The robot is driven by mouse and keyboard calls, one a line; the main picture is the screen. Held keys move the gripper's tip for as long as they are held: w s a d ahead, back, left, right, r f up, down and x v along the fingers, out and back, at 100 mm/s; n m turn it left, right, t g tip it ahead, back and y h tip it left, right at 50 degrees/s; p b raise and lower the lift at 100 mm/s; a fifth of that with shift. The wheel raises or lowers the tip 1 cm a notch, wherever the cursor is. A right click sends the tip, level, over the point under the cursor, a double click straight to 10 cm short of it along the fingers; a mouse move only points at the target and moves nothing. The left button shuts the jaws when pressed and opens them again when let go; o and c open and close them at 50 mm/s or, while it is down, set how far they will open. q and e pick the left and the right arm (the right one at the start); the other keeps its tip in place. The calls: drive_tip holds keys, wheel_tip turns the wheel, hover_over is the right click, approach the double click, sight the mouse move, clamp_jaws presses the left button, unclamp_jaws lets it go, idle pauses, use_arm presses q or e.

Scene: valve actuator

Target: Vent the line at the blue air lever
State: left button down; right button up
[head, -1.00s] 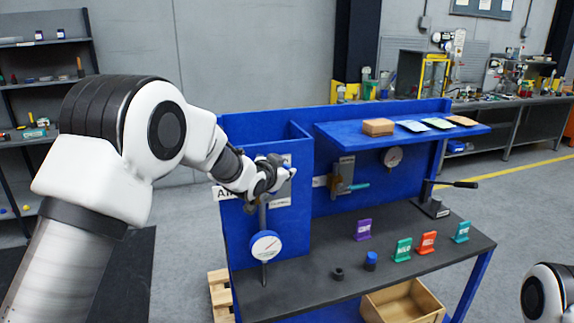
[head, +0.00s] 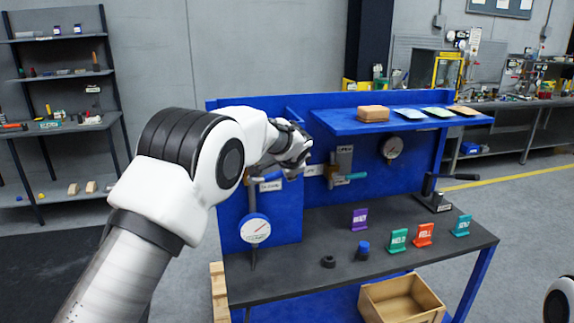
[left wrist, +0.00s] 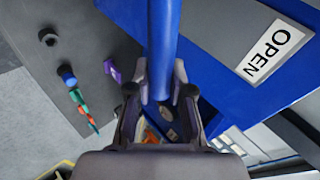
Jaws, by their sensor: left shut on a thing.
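The blue air lever (left wrist: 163,45) shows in the left wrist view as a blue bar running down between the fingers of my left gripper (left wrist: 160,100), which is shut on it. The lever's pivot is hidden. A white round gauge (head: 255,228) stands below. My right gripper is out of view.
A valve with a teal handle (head: 352,177) is just right of my left gripper. A blue shelf (head: 340,122) overhangs it. The dark bench top (head: 300,270) carries several coloured signs, a black ring (head: 328,262) and a blue-capped piece (head: 363,250). A wooden crate (head: 372,310) is below.

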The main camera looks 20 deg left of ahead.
use_arm(q)
drive_tip(key=shift+w+d+f+m+g+y+p, duration=0.1)
drive_tip(key=shift+d+f+m+g+y+p, duration=0.05)
drive_tip(key=shift+f+m+g+y+p, duration=0.4)
drive_tip(key=shift+f+y, duration=0.35)
drive_tip(key=shift+f, duration=0.2)
drive_tip(key=c, duration=1.1)
unclamp_jaws()
drive_tip(key=shift+f, duration=0.1)
drive_tip(key=shift+o, duration=0.4)
drive_tip(key=v, duration=1.1)
drive_tip(key=shift+r, duration=0.35)
